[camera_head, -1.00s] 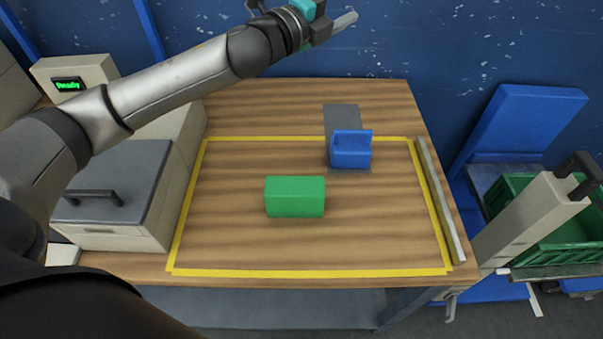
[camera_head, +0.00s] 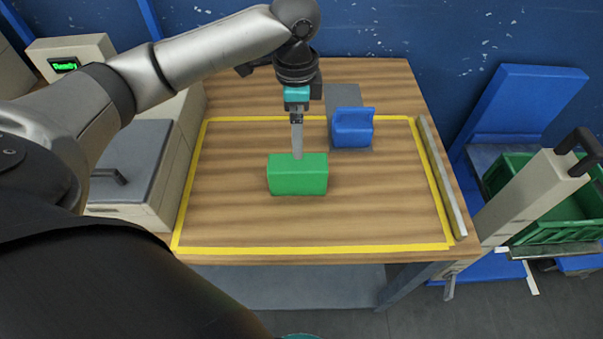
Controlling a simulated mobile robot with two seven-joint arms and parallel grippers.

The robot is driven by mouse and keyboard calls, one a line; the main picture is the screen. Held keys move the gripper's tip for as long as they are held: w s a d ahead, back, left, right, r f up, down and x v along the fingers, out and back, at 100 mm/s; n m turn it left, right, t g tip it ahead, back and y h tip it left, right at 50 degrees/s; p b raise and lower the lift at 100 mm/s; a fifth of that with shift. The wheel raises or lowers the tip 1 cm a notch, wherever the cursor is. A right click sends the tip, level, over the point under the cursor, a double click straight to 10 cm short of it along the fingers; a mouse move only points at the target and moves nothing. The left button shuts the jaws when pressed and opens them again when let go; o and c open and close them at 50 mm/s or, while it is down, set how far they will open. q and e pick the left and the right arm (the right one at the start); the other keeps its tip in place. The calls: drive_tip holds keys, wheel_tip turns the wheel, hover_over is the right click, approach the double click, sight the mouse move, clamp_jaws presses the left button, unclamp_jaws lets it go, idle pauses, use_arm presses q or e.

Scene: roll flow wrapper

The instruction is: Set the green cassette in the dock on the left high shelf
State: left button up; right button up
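The green cassette (camera_head: 297,175) is a green block lying on the wooden table inside the yellow outline. My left gripper (camera_head: 297,153) points down at the back edge of the green cassette, with its fingertips at or just above it; I cannot tell whether they touch. The fingers are seen edge-on and overlap, so their opening does not show. I see no left high shelf or dock in this view. My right gripper's fingers are not in view.
A blue block-shaped part (camera_head: 352,127) sits on a grey plate (camera_head: 343,95) behind and right of the cassette. A metal bar (camera_head: 442,175) lines the table's right side. A beige machine (camera_head: 130,165) stands left, a green crate (camera_head: 570,215) right. The front table area is clear.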

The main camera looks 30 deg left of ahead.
sight(297, 161)
use_arm(q)
drive_tip(key=shift+s+f, duration=0.2)
drive_tip(key=shift+f, duration=0.2)
wheel_tip(297, 161, down, 9)
drive_tip(key=shift+f+b, duration=0.1)
drive_tip(key=shift+b, duration=0.85)
wheel_tip(297, 161, down, 5)
drive_tip(key=shift+s+d+f+b, duration=0.1)
drive_tip(key=shift+b, duration=0.55)
clamp_jaws()
